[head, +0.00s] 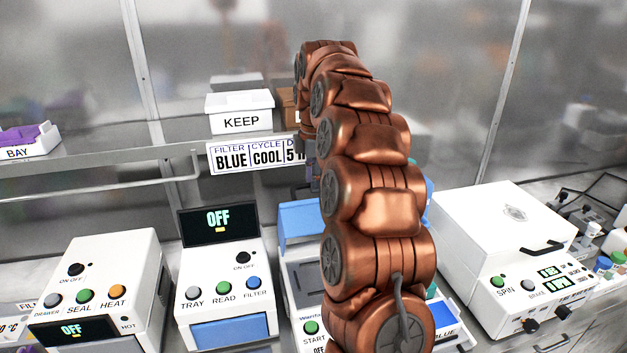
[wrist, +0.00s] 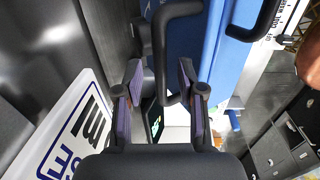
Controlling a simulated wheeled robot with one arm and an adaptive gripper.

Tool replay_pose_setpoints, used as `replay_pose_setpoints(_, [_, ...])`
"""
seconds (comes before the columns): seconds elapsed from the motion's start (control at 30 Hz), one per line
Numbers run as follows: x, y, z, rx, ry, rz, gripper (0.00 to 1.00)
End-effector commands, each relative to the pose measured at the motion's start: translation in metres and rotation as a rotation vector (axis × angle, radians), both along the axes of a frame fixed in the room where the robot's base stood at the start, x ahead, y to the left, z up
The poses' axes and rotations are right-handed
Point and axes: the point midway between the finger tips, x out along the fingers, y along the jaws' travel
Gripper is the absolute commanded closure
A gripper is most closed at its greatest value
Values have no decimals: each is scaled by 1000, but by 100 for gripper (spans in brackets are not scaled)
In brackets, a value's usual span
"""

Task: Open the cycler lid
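The cycler (head: 296,275) is a white bench machine with a green START button, largely hidden behind my arm in the head view. Part of its blue lid (head: 300,218) shows left of the arm. In the wrist view the blue lid (wrist: 228,50) fills the upper middle. A black bar handle (wrist: 160,55) on it reaches down between my fingers. My gripper (wrist: 160,78) is open, with one purple-padded finger on each side of the handle. The bar looks nearer the right finger; contact cannot be told. The fingers are hidden in the head view.
A plate reader (head: 222,270) and a sealer (head: 97,285) stand left. A centrifuge (head: 500,240) with a black handle stands right. Above is a shelf with a KEEP bin (head: 240,108) and a FILTER/CYCLE sign (head: 252,156); a lettered white panel (wrist: 62,140) lies close left of my gripper.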

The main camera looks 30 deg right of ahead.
Motion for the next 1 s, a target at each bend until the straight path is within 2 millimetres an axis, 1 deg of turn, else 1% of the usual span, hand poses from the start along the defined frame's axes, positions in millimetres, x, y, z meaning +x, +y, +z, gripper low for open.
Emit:
replay_pose_setpoints(0.4, [-2, 0, 45, -1, -4, 0, 61])
replay_pose_setpoints(0.5, [-3, -1, 53, -2, -3, -3, 61])
replay_pose_setpoints(0.7, [-3, 0, 65, -1, -1, -3, 61])
replay_pose_setpoints(1.0, [-4, 1, 69, 1, 1, 0, 61])
